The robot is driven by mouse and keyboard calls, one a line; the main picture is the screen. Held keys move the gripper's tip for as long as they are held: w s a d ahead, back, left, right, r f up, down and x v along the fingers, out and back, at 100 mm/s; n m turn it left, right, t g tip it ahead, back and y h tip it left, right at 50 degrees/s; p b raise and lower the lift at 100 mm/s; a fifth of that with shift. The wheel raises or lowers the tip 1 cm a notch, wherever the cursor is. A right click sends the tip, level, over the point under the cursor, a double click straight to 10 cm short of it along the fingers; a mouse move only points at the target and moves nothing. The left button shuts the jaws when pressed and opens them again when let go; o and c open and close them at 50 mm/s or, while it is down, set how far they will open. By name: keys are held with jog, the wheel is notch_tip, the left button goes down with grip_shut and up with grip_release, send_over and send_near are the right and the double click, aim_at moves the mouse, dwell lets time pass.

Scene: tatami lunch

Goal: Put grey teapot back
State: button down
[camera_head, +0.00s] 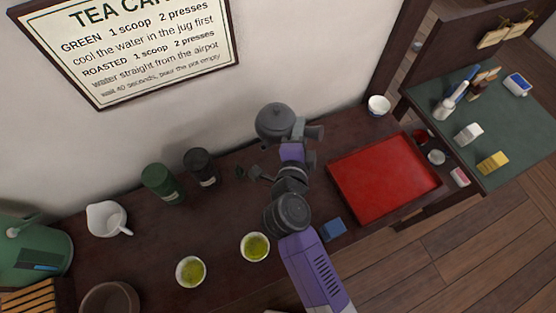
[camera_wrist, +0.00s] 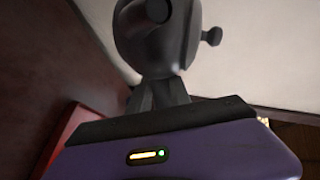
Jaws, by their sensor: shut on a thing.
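The grey teapot (camera_head: 273,121) is dark grey and round, with a knob on its lid. In the head view it is at the back of the dark wooden counter, near the wall, at the end of my arm. My gripper (camera_head: 300,132) is shut on the teapot, at its right side. In the wrist view the teapot (camera_wrist: 160,35) fills the upper middle, right beyond the fingers of my gripper (camera_wrist: 158,95). A small knob sticks out at its right there. I cannot tell whether its base touches the counter.
A red tray (camera_head: 385,177) lies right of my arm, with a blue block (camera_head: 333,229) by it. Two dark canisters, one green (camera_head: 160,182) and one black (camera_head: 201,167), stand left. Two cups of green tea (camera_head: 255,247) are in front. A white jug (camera_head: 107,219) is further left.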

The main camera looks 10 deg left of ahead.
jog(key=shift+w+a+r, duration=0.2)
jog(key=shift+a+r, duration=0.1)
jog(key=shift+a, duration=0.2)
notch_tip(320, 180, down, 20)
jog(key=b, duration=0.6)
jog(key=shift+r+b, duration=0.15)
jog(key=shift+b, duration=0.25)
jog(key=c, duration=1.2)
grip_release()
jog(key=shift+f, duration=0.2)
jog(key=shift+r, duration=0.15)
jog(key=p+v, duration=0.1)
jog(key=v, duration=1.1)
